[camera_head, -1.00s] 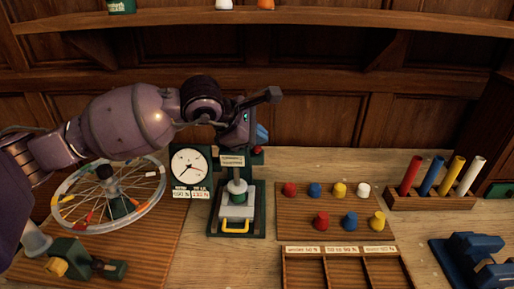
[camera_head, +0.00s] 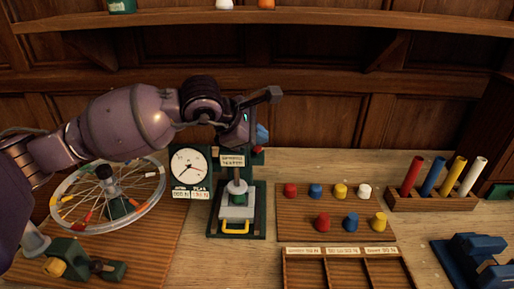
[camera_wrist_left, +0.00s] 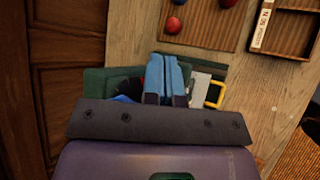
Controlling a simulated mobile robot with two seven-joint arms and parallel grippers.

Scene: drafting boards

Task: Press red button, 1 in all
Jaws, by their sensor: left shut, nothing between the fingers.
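A small red button (camera_head: 259,149) shows at the upper right of the green spring tester (camera_head: 258,222), behind its label. My left gripper (camera_head: 262,133) is just above the red button, with blue fingers closed together and empty. Its wrist and arm hide the top of the tester. In the left wrist view the shut blue fingers (camera_wrist_left: 166,78) point over the green tester base (camera_wrist_left: 100,82). A bit of red beside them is mostly hidden, so I cannot tell whether they touch the button. My right gripper is out of view.
A white dial (camera_head: 190,167) and a spoked wheel (camera_head: 75,217) stand left of the tester. A board (camera_head: 300,222) with several coloured pegs, a divided tray (camera_head: 306,277) and a rack of coloured rods (camera_head: 430,202) lie to the right. A blue device (camera_head: 470,260) sits at the front right.

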